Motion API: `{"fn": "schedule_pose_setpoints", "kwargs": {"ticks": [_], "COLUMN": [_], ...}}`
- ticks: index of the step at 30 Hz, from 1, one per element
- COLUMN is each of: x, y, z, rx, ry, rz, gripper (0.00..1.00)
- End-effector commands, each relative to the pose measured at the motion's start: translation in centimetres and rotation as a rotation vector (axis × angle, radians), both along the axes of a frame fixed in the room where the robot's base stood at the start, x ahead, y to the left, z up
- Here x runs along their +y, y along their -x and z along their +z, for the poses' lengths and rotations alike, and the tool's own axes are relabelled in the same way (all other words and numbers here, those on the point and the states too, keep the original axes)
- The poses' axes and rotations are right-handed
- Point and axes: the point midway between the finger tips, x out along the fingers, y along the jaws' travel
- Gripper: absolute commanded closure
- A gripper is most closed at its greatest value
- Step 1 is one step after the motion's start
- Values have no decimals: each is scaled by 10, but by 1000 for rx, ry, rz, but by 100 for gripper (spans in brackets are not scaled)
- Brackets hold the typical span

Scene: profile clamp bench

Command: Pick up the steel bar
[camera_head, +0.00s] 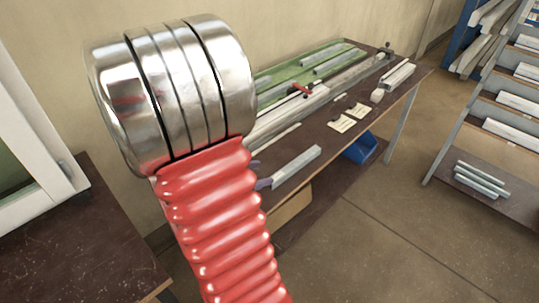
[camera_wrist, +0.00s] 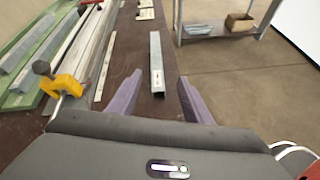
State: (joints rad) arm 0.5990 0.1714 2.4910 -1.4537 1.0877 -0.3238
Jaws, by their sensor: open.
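A grey metal bar with a square-looking profile, which I take as the steel bar (camera_wrist: 155,55), lies on the dark bench top near its front edge. It also shows in the head view (camera_head: 298,166). My gripper (camera_wrist: 158,77) is open, with its purple fingers on either side of the bar's near end in the wrist view. The bar lies between them in the picture; I cannot tell how high the fingers are above the bench. In the head view my gripper (camera_head: 259,175) is mostly hidden behind my red arm sleeve.
A thin strip (camera_wrist: 105,68) and a long rail (camera_wrist: 80,50) lie left of the bar. A yellow clamp (camera_wrist: 63,83) stands by a green tray (camera_wrist: 18,98) with more bars. Paper cards (camera_head: 342,124) lie farther along the bench. A blue bin (camera_head: 360,148) sits below. A rack (camera_head: 480,98) stands right.

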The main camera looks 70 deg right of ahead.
Motion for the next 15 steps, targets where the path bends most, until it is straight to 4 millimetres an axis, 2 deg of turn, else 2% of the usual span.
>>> {"fn": "schedule_pose_setpoints", "kwargs": {"ticks": [3,6,15], "x": [-20,-30,-37], "y": [9,12,13], "z": [-14,-21,-26], "rx": [115,178,217], "ry": [-4,-7,-9], "rz": [54,93,121], "gripper": [55,55,55]}}
